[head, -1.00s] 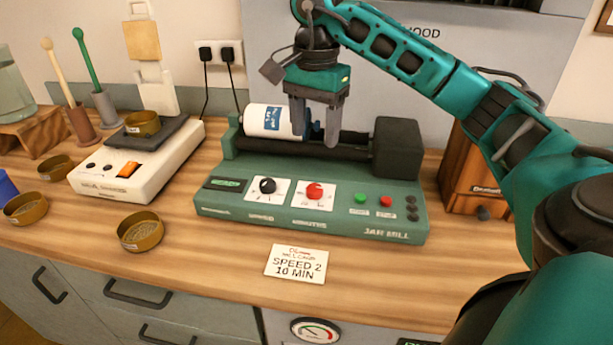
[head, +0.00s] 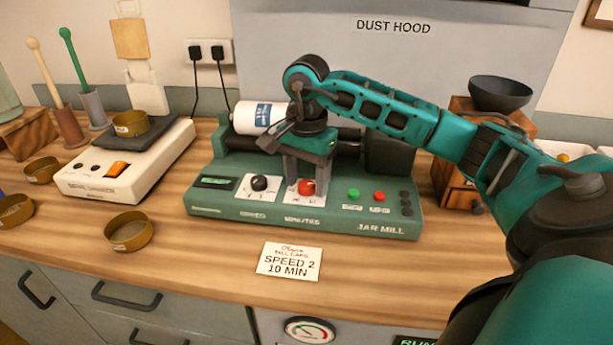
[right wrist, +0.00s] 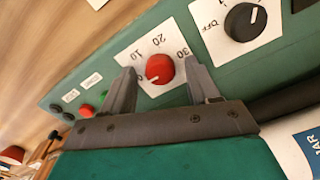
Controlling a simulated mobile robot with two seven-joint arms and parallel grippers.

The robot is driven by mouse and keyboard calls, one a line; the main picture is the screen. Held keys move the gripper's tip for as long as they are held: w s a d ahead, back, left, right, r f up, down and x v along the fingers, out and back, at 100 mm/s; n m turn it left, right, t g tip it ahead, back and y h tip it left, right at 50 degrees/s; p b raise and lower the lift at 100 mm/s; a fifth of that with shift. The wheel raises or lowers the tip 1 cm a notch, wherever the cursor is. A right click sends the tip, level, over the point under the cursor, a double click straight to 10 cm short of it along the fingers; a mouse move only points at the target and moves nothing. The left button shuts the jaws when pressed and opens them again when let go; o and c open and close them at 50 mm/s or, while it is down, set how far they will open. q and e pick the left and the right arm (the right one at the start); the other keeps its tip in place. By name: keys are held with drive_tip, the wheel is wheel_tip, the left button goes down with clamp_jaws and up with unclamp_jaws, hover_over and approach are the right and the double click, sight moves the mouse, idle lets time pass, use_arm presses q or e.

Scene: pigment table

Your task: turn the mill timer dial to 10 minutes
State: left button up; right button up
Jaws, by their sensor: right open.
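The jar mill (head: 300,222) is a green machine on the wooden bench. Its red minutes dial (head: 307,187) sits on a white scale plate at the front. In the right wrist view the red dial (right wrist: 159,68) shows with marks 10, 20 and 30 around it; its white pointer lies near its lower left edge. My right gripper (head: 305,197) is open over the dial, and one finger partly hides the plate. In the right wrist view the fingers (right wrist: 160,82) stand on both sides of the dial, with gaps. I cannot tell whether they reach its depth. My left gripper is not in view.
The black speed dial (head: 260,183) is left of the red one. Green (head: 353,194) and red (head: 379,197) buttons sit to its right. A white jar (head: 257,115) lies on the rollers behind. A card (head: 289,262) reading "SPEED 2 10 MIN" lies in front.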

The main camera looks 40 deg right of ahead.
drive_tip(key=shift+c, duration=0.3)
drive_tip(key=c, duration=1)
drive_tip(key=m, duration=0.6)
drive_tip(key=shift+r+p, duration=0.1)
drive_tip(key=shift+p, duration=0.2)
drive_tip(key=m, duration=0.5)
drive_tip(key=shift+m, duration=0.3)
drive_tip(key=o, duration=1.1)
drive_tip(key=shift+c, duration=0.2)
